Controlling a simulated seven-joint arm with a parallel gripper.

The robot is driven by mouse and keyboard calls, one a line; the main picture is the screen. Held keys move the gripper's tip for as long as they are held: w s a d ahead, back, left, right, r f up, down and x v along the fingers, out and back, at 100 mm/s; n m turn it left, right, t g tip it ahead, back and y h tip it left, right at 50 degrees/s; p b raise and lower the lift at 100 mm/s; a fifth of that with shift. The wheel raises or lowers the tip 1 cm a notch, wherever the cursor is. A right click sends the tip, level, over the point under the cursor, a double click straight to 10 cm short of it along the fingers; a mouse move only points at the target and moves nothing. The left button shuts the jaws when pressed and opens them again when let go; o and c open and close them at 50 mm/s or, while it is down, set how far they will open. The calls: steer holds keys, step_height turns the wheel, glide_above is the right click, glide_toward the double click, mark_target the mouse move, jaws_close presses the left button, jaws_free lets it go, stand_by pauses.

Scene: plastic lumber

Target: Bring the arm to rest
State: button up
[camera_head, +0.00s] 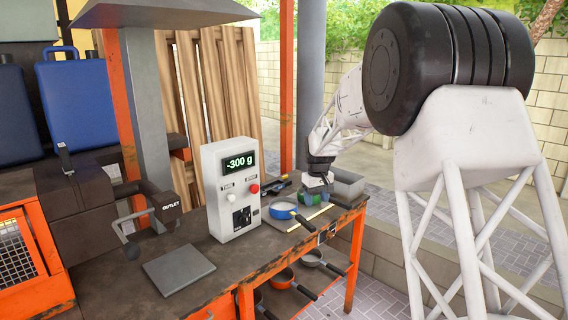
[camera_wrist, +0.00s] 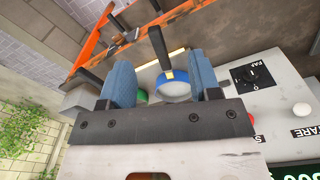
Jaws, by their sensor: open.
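My gripper (camera_head: 317,185) hangs at the end of my white arm, above the right end of the workbench (camera_head: 238,262). In the wrist view my gripper (camera_wrist: 152,84) shows two blue fingers spread apart with nothing held between them. Below it, a blue pan (camera_head: 283,210) with a pale inside and a dark handle lies on the bench; the pan also shows in the wrist view (camera_wrist: 173,90). A green item (camera_head: 308,198) is close under my gripper, partly hidden by it. I cannot tell the exact gap between my fingers and these things.
A white control box (camera_head: 231,190) reading -300 g stands left of the pan. A grey plate (camera_head: 178,269) lies at the front left. Several pans (camera_head: 284,279) rest on the lower shelf. An orange post (camera_head: 287,90) rises behind the bench.

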steer(key=s+d+r+m, duration=0.15)
steer(key=s+r, duration=0.25)
steer(key=s, duration=0.6)
steer(key=s+d+r+t, duration=0.15)
steer(key=s+r, duration=0.25)
steer(key=s, duration=0.6)
steer(key=s+d+r+m, duration=0.15)
steer(key=s+r, duration=0.25)
steer(key=s, duration=0.6)
steer(key=s+d+f+m, duration=0.1)
steer(key=s+f, duration=0.1)
steer(key=s, duration=1.2)
steer(key=s+d+f+m, duration=0.1)
steer(key=s+f, duration=0.2)
steer(key=s, duration=1.1)
steer(key=shift+d+f+t, duration=0.3)
steer(key=shift+t, duration=0.05)
